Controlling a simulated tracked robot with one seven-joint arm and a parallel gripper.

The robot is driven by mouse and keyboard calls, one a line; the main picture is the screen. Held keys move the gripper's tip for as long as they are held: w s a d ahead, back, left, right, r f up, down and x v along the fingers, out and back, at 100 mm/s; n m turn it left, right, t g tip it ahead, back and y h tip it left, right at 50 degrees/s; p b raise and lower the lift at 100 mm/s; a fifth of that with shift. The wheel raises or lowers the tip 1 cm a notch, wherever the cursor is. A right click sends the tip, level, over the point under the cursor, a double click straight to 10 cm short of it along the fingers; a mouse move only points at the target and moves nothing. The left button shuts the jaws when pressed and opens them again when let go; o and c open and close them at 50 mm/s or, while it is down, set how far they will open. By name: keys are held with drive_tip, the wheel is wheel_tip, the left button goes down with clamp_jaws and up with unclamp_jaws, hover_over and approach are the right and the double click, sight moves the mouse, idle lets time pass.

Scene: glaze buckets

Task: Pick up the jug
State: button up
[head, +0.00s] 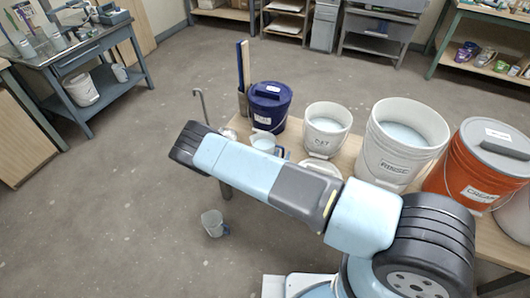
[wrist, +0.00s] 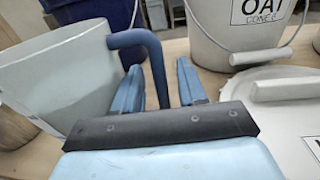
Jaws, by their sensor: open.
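The jug (wrist: 60,85) is pale and translucent with a blue handle (wrist: 152,58). It fills the left of the wrist view, its body just left of my gripper (wrist: 161,68). The gripper is open, and the handle's upright part shows between its two blue fingers. I cannot tell whether either finger touches it. In the head view the jug (head: 263,142) stands upright on the wooden table, partly hidden by my arm. My gripper is hidden there behind the arm.
A navy lidded bucket (head: 269,107) is behind the jug. A white bucket (head: 326,130), a larger white bucket (head: 397,152) and an orange bucket (head: 475,165) stand to the right. A white lid (wrist: 275,88) is close right of the fingers. A small handled cup (head: 213,223) is on the floor.

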drive_tip(key=shift+w, duration=0.35)
clamp_jaws()
drive_tip(key=shift+d, duration=0.1)
idle(1.1)
